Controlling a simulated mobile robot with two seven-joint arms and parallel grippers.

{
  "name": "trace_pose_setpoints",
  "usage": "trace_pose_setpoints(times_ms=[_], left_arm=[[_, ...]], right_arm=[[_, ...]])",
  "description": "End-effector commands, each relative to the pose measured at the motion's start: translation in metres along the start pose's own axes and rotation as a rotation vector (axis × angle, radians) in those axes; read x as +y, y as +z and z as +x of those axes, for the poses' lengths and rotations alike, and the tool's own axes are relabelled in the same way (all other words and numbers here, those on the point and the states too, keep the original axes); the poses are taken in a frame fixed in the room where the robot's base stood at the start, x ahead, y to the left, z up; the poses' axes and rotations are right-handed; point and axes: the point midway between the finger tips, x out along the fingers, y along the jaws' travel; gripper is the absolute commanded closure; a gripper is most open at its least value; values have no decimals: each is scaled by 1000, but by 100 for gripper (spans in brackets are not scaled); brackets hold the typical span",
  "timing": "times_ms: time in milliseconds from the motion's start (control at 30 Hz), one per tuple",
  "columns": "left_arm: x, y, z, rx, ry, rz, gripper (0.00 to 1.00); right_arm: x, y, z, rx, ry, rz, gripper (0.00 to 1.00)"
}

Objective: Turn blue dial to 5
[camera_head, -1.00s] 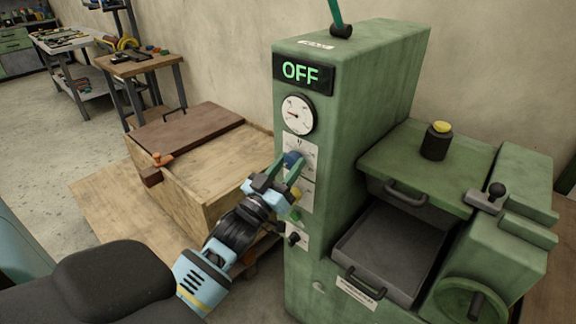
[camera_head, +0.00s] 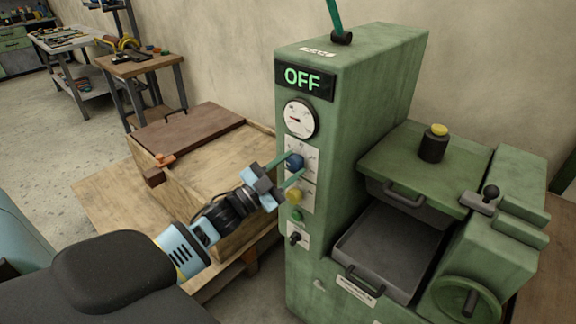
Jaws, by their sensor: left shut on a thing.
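The blue dial (camera_head: 294,162) sits on a white scale plate on the front of the green machine (camera_head: 345,130), below a round gauge (camera_head: 300,118) and a display reading OFF. My left gripper (camera_head: 291,170) reaches it from the lower left, with its green fingers around the dial, one above and one below. It is shut on the dial. The scale numbers are too small to read. My right gripper is not in view.
Below the dial are a yellow knob (camera_head: 294,193), a green button (camera_head: 296,215) and a black switch (camera_head: 295,238). A wooden crate (camera_head: 200,175) stands left of the machine. An open metal drawer (camera_head: 390,250) is to the right.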

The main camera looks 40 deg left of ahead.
Motion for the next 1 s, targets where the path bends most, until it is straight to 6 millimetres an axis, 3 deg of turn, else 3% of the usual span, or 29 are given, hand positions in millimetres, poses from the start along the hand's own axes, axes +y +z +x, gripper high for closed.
trace_pose_setpoints(times_ms=[400, 1000], left_arm=[[-2, 0, 0, 0, 81, 196, 85], [-1, 0, 0, -2, 95, 228, 85]], right_arm=[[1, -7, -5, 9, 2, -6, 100], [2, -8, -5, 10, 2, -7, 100]])
